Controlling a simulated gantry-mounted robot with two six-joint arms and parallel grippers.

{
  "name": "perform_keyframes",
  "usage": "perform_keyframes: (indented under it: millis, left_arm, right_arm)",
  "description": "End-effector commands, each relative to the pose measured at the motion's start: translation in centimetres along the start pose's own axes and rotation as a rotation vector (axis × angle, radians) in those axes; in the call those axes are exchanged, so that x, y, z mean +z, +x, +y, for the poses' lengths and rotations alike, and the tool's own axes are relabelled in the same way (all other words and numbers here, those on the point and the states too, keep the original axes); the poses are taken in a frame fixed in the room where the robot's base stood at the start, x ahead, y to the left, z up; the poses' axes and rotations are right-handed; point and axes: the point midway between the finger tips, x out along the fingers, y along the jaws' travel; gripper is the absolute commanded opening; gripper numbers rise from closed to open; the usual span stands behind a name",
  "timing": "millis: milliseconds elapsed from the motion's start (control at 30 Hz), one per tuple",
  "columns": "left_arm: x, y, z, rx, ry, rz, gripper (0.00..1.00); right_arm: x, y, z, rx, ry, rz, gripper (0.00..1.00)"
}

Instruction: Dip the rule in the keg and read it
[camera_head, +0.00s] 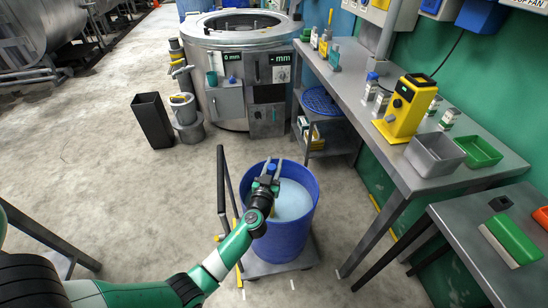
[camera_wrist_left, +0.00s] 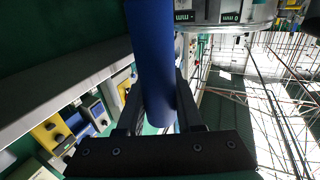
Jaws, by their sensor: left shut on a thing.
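The blue keg (camera_head: 290,242) is open at the top and holds a pale blue liquid (camera_head: 294,200). My left gripper (camera_head: 268,176) is over the keg's mouth, toward its left side. It is shut on a blue round bar (camera_wrist_left: 150,50), which I take to be the rule's handle. A small blue end of it shows between the fingers in the head view. In the left wrist view the bar runs between the two dark fingers (camera_wrist_left: 158,105). The rest of the rule is hidden, and I cannot tell whether it touches the liquid. My right gripper is not in view.
The keg stands on a grey trolley (camera_head: 262,268) with an upright handle (camera_head: 221,180) at its left. A steel bench (camera_head: 372,140) with a yellow device (camera_head: 408,108) is at the right. A steel drum machine (camera_head: 237,38) stands behind. The floor at left is mostly clear.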

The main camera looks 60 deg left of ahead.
Motion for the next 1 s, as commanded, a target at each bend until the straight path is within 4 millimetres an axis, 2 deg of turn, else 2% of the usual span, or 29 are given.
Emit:
perform_keyframes:
  millis: [500, 700, 1000]
  left_arm:
    - [5.8, 0.1, 0.0, -0.002, 0.002, -0.003, 0.00]
    - [6.8, 0.0, 0.1, 0.003, 0.000, -0.001, 0.00]
    - [6.8, 0.0, 0.1, 0.004, -0.002, 0.001, 0.00]
  right_arm:
    - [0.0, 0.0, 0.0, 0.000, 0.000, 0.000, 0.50]
    - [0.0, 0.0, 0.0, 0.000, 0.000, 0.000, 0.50]
    - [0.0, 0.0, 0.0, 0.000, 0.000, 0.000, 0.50]
